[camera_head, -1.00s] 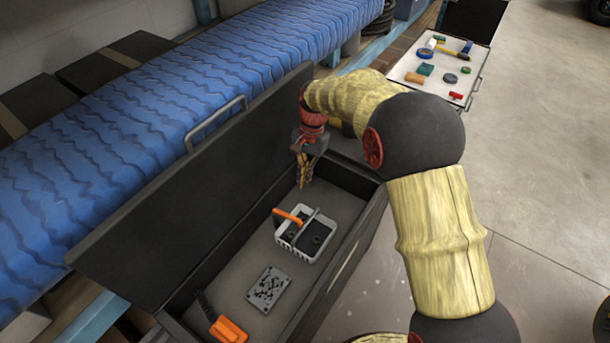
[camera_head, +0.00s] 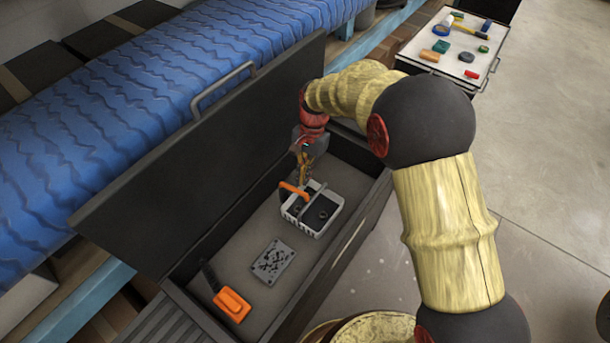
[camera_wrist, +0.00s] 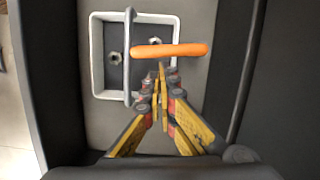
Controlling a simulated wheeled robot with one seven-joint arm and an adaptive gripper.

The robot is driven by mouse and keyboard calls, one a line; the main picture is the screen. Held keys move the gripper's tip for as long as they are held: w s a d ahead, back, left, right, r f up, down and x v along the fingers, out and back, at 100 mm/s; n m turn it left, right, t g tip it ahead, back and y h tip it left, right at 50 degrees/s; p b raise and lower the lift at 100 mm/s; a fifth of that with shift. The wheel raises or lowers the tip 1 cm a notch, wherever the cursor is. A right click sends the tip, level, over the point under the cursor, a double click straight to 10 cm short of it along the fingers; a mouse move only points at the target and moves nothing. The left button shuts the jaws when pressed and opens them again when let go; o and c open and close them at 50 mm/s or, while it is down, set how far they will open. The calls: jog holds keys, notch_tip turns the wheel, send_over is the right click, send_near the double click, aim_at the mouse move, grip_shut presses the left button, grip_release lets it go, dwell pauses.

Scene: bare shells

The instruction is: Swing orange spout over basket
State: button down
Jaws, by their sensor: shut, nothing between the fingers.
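The orange spout (camera_head: 293,190) is a short bar at the left side of the small light-grey basket (camera_head: 322,232). In the wrist view the orange spout (camera_wrist: 180,49) starts near the basket's grey handle bar and sticks out past the right rim of the basket (camera_wrist: 98,60). My gripper (camera_head: 301,180) is shut and empty, pointing down at the basket's far end. In the wrist view its fingertips (camera_wrist: 161,68) are together just below the spout, close to it. I cannot tell whether they touch it.
The basket stands in an open dark chest (camera_head: 175,292) with its lid (camera_head: 215,155) raised. A grey speckled plate (camera_head: 273,262) and an orange block with a black strip (camera_head: 232,305) lie nearer me. A tray of small items (camera_head: 432,64) stands beyond. Floor between basket and plate is clear.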

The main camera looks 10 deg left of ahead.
jog(key=shift+s+a+m+p, duration=0.1)
jog(key=shift+s+m+p, duration=0.8)
jog(key=shift+p, duration=0.35)
jog(key=shift+f, duration=0.1)
jog(key=v, duration=1.2)
jog(key=shift+d, duration=0.25)
jog(key=shift+w, duration=0.1)
